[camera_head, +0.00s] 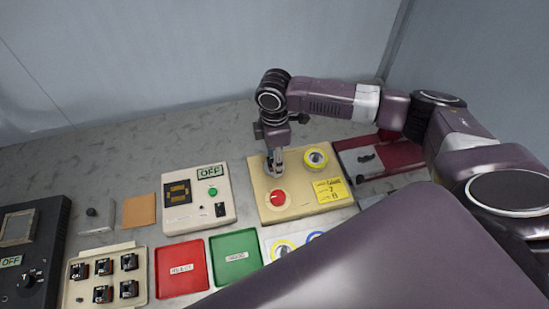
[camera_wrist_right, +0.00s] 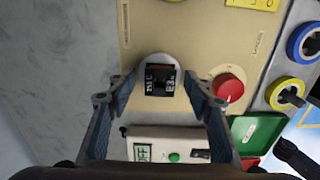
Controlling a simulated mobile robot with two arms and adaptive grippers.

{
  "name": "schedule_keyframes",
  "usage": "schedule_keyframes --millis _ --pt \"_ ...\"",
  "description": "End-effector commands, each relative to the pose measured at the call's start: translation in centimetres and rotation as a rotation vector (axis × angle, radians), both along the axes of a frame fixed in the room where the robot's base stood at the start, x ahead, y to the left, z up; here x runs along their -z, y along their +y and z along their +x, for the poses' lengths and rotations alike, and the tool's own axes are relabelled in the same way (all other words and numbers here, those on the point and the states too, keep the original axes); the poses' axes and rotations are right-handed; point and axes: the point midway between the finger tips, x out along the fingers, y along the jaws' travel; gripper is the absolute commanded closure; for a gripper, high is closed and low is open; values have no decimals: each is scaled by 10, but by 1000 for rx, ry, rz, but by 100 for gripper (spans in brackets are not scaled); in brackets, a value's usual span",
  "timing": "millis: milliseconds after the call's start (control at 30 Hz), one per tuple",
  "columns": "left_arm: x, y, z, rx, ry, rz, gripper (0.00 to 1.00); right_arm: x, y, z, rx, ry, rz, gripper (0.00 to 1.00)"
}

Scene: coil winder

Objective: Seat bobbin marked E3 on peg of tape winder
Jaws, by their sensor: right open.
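The tape winder (camera_head: 300,212) is a beige panel with a red knob (camera_head: 277,198), a yellow ring and a yellow label. In the right wrist view, a dark square bobbin (camera_wrist_right: 161,79) with white lettering including E3 sits over a round grey disc (camera_wrist_right: 148,62) on the winder panel (camera_wrist_right: 200,45). The peg itself is hidden under it. My right gripper (camera_head: 274,165) is low over the winder's left part. In the wrist view its open fingers (camera_wrist_right: 160,88) stand on either side of the bobbin, with gaps showing. My left gripper is not in view.
A white box marked OFF (camera_head: 197,220) stands left of the winder. A red tray (camera_head: 181,286), a green tray (camera_head: 236,275) and a cream tray (camera_head: 75,294) with several dark bobbins lie in front. A dark red tray (camera_head: 400,155) is at right. Blue and yellow rings lie beside the winder.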

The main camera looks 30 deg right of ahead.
Motion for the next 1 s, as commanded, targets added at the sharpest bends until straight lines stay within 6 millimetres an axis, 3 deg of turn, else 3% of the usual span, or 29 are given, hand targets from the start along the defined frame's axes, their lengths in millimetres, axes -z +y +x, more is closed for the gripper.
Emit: schedule_keyframes --millis 167,633,800,1000 --pt "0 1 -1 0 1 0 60 -12 0 1 0 -2 0 53" --pt "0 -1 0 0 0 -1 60 -103 0 1 0 -3 1 53" --pt "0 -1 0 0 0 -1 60 -118 0 0 0 -1 0 53" --pt "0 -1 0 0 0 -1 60 -120 0 0 0 0 0 53"
